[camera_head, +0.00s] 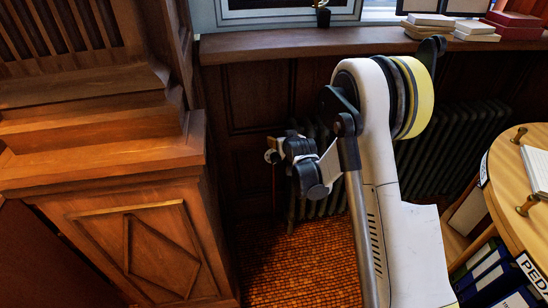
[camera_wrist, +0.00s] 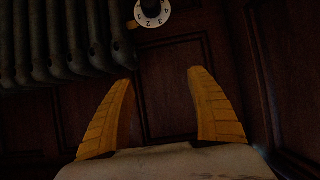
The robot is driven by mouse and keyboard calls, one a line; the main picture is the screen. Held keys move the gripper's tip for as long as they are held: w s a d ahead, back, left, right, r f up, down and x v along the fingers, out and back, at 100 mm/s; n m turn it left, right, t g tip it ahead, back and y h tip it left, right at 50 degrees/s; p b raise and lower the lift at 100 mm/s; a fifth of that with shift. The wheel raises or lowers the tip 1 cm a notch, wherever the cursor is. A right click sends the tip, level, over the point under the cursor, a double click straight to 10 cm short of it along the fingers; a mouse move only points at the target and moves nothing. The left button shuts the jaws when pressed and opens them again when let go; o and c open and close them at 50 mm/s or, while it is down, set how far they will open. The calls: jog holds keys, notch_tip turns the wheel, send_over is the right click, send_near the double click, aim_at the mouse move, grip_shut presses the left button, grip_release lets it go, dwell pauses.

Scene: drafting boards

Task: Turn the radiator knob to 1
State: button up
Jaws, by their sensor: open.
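The radiator knob shows at the top edge of the wrist view, as a white numbered dial (camera_wrist: 153,18) with a dark centre. Its upper part is cut off by the frame. A small orange mark sits at the dial's lower left; the numerals are too small to read surely. My gripper (camera_wrist: 160,73) is open and empty, its two orange ribbed fingers apart below the dial and not touching it. The dark ribbed radiator (camera_wrist: 60,45) is at the upper left of the wrist view. In the head view my arm hides much of the radiator (camera_head: 455,145), and my fingers are not clear.
Dark wood panelling (camera_wrist: 165,100) lies behind my fingers. In the head view a wooden cabinet (camera_head: 120,190) stands close on the left, a sill (camera_head: 290,42) runs above the radiator, and a round wooden desk (camera_head: 515,185) is on the right. Tiled floor (camera_head: 300,260) is free between.

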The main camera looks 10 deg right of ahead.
jog(key=t+b, duration=0.2)
send_near(277, 161)
jog(key=w, duration=0.1)
jog(key=b+x, duration=0.3)
jog(key=x, duration=0.6)
jog(key=shift+w+f, duration=0.15)
jog(key=shift+w, duration=0.6)
jog(key=c, duration=1.2)
